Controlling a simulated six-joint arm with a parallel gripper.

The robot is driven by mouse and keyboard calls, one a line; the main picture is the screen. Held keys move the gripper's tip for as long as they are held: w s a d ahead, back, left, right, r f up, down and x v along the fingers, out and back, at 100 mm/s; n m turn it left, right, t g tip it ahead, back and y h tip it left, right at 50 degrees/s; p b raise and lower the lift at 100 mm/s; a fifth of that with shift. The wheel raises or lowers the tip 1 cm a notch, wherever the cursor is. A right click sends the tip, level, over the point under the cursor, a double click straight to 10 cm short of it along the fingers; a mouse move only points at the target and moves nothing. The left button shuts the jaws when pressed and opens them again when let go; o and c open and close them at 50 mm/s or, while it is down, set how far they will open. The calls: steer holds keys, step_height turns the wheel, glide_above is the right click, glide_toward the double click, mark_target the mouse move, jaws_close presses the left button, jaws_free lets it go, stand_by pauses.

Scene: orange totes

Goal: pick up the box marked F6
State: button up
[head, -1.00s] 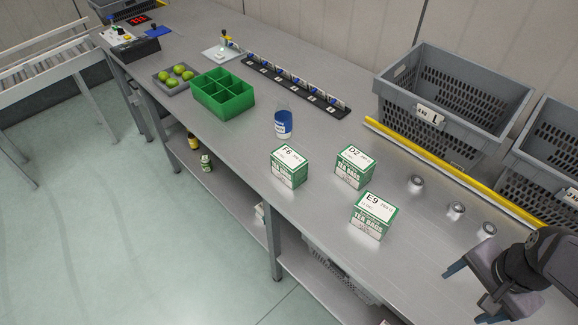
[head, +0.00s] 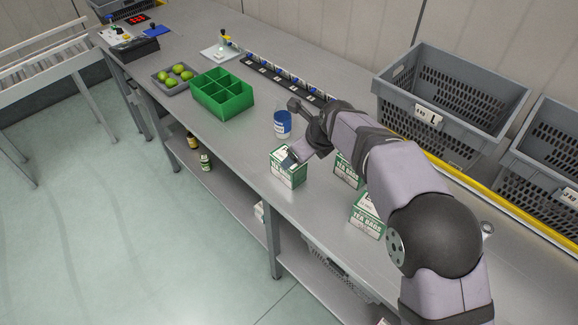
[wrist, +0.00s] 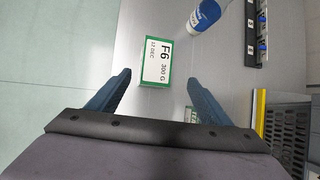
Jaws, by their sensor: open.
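The box marked F6 (head: 288,175) is a green and white tea bag box standing on the metal bench, partly covered by my gripper in the head view. In the wrist view its white top with the F6 label (wrist: 158,62) shows fully, just ahead of and between my fingertips. My gripper (wrist: 159,80) is open and empty, with one blue finger on each side of the box's line. In the head view my gripper (head: 290,130) is over the box. I cannot tell the exact height between them.
Two other tea boxes, one to the right (head: 346,174) and one nearer (head: 366,214), stand close by, partly behind my arm. A blue-labelled bottle (head: 282,124) stands just behind F6. A green divided tray (head: 222,98) is further left. Grey crates (head: 450,105) line the back right.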

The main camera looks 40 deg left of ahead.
steer(key=shift+s+a, duration=0.45)
steer(key=shift+a, duration=0.25)
steer(key=shift+p+x, duration=0.5)
steer(key=shift+x, duration=0.6)
steer(key=shift+f, duration=0.1)
steer(key=shift+p+x, duration=1.4)
steer(key=shift+x, duration=1.05)
steer(key=shift+d+f, duration=0.1)
steer(key=shift+d, duration=0.05)
steer(key=c, duration=1.6)
